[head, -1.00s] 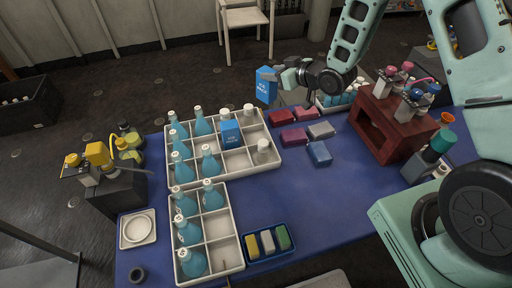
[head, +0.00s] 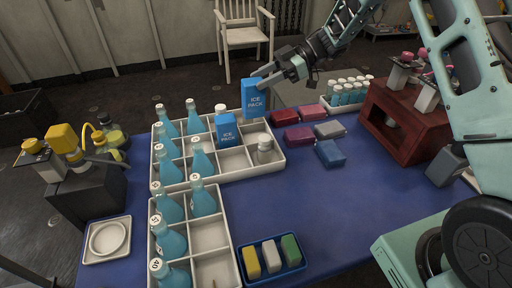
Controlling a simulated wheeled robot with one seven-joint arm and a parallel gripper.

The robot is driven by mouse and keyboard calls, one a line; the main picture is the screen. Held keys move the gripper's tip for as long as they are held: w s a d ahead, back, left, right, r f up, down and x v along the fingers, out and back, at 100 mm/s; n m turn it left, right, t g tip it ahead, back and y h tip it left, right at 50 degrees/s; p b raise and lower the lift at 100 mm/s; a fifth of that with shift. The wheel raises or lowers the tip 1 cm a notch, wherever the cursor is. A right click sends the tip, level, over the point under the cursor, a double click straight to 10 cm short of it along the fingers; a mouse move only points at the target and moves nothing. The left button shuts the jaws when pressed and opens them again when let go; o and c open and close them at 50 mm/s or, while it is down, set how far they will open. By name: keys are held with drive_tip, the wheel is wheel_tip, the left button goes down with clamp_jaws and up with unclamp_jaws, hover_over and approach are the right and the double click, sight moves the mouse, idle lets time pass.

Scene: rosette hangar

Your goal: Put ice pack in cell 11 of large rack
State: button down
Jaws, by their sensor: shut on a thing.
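My gripper (head: 268,80) is shut on a blue ice pack (head: 254,96), held upright over the back right part of the large rack (head: 279,164). The pack's lower end overlaps the back right cells in the picture; I cannot tell its exact height above them. The large rack is white with a grid of cells. Several blue bottles (head: 168,170) fill its left side. Another ice pack (head: 227,129) stands in a middle cell, with a white-capped item (head: 221,108) behind it.
A smaller white rack (head: 233,252) with blue bottles stands in front. Coloured packs (head: 330,153) lie right of the large rack, near a red-brown box (head: 403,131). A blue tray (head: 272,275) holds sponge-like blocks. The middle right of the blue table (head: 300,207) is clear.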

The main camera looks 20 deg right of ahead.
drive_tip(key=b, duration=0.3)
drive_tip(key=shift+d+f+b, duration=0.2)
drive_tip(key=shift+d+b, duration=0.05)
drive_tip(key=shift+b, duration=0.05)
wheel_tip(320, 180, down, 10)
drive_tip(key=shift+r+b, duration=0.2)
drive_tip(key=shift+b, duration=0.2)
drive_tip(key=shift+f, duration=0.1)
drive_tip(key=c, duration=0.8)
unclamp_jaws()
drive_tip(key=shift+f, duration=0.1)
drive_tip(key=shift+c, duration=0.2)
